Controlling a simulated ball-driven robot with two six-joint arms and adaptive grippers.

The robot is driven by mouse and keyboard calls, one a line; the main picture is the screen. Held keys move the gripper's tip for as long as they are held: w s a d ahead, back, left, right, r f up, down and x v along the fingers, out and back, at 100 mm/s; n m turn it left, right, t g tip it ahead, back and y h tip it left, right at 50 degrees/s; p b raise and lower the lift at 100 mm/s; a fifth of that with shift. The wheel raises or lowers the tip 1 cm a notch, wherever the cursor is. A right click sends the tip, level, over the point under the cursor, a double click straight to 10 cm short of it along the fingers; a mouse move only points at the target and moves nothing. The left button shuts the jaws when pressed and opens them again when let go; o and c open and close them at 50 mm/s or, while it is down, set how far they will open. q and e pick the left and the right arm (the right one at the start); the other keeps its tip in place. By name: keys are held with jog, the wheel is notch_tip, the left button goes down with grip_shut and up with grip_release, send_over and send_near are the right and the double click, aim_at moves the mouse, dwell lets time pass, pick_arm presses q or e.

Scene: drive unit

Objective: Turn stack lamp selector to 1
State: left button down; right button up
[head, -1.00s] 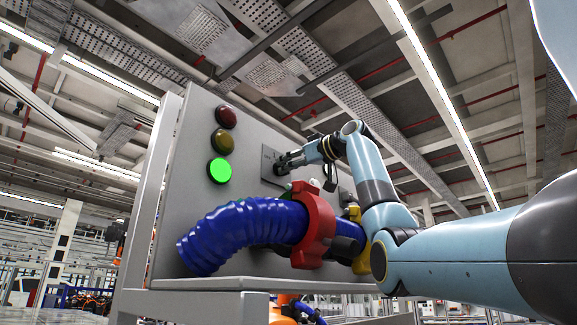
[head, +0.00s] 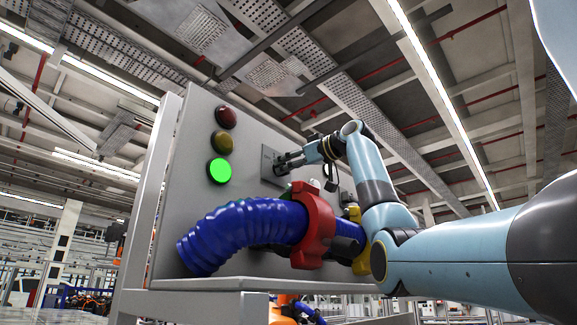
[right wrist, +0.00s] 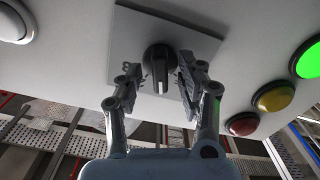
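The stack lamp selector is a black knob (right wrist: 158,62) with a pale pointer line, on a square grey plate (right wrist: 128,30). In the head view the plate (head: 267,160) shows on the panel, but the knob is hidden by my gripper. My right gripper (right wrist: 160,75) is open, one finger on each side of the knob, with small gaps visible. In the head view my right gripper (head: 283,161) is at the plate. The green lamp (head: 219,171) is lit. The amber lamp (head: 223,140) and red lamp (head: 226,116) above it are dark. My left gripper is out of view.
A thick blue ribbed hose (head: 240,232) with a red clamp (head: 314,231) runs below the plate, close under my right arm. A yellow collar (head: 359,245) sits to its right. A white round button (right wrist: 14,24) is on the same panel. The panel has a grey ledge (head: 225,284) below.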

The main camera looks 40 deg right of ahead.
jog(key=s+d, duration=0.1)
jog(key=s, duration=1.1)
jog(key=shift+f, duration=0.1)
